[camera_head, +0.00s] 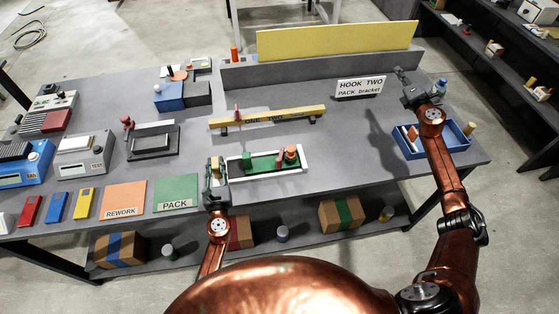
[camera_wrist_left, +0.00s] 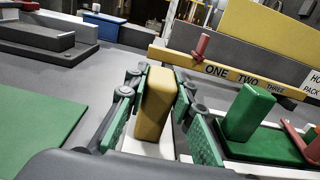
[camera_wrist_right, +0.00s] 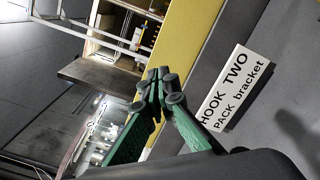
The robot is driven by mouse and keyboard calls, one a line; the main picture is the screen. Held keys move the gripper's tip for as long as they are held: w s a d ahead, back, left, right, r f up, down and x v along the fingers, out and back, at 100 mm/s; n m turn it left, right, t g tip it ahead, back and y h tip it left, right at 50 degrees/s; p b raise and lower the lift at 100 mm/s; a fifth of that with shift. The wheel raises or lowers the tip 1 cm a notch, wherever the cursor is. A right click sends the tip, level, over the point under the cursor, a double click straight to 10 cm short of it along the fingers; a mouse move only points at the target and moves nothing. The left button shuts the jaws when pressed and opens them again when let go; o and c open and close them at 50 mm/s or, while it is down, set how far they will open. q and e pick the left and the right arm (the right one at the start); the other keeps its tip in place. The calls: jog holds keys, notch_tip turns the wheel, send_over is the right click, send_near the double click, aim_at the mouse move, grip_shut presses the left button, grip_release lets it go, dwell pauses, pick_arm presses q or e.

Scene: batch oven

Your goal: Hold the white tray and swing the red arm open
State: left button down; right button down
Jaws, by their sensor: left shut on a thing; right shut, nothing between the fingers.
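The white tray (camera_head: 268,175) lies on the grey table and holds a green plate (camera_head: 262,163). A green block (camera_wrist_left: 247,112) stands on the plate. The red arm (camera_head: 280,161) lies at the tray's right part beside an orange-topped post (camera_head: 291,153); part of it shows at the right edge of the left wrist view (camera_wrist_left: 311,148). My left gripper (camera_head: 214,167) is shut on the yellow block (camera_wrist_left: 155,105) at the tray's left end. My right gripper (camera_head: 401,73) is shut and empty, above the table's right part, well away from the tray.
A yellow beam (camera_head: 245,118) marked ONE TWO THREE, with a red peg, stands behind the tray. A HOOK TWO sign (camera_head: 360,88) stands near my right gripper. A blue bin (camera_head: 458,138) sits beneath my right arm. Bare table lies between tray and bin.

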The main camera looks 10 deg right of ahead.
jog(key=w+a+r+n+g+y, duration=0.2)
jog(key=a+n+y, duration=0.4)
jog(key=a, duration=1.4)
jog(key=s+a+f+n+g+y, duration=0.1)
jog(key=s+a+n+g+y, duration=0.15)
jog(key=a, duration=0.75)
jog(key=s+a+f+n+g+y, duration=0.1)
jog(key=s+a+f+g+y, duration=0.15)
jog(key=a, duration=0.75)
jog(key=s+a+f+g+h, duration=0.2)
jog(key=s+a+f, duration=0.1)
jog(key=s, duration=0.1)
jog(key=s+a+f+n+g+h, duration=0.1)
jog(key=s+a+f+g+h, duration=0.1)
jog(key=s+a+f+g, duration=0.1)
jog(key=s+a+f+n+g+h, duration=0.1)
jog(key=s+a+f+g+h, duration=0.1)
jog(key=s, duration=0.4)
jog(key=shift+a+f, duration=0.9)
jog(key=shift+a, duration=0.15)
jog(key=shift+s+d+f+g+h, duration=0.1)
jog(key=shift+s+d+f+h, duration=0.45)
jog(key=shift+f, duration=1.25)
jog(key=shift+s+d+f+g+h, duration=0.1)
jog(key=shift+s+d+f+h, duration=0.4)
jog(key=shift+f, duration=1.3)
jog(key=shift+s+d+f+g+h, duration=0.1)
jog(key=shift+s+d+f+h, duration=0.45)
jog(key=shift+f, duration=1.25)
jog(key=shift+w, duration=0.2)
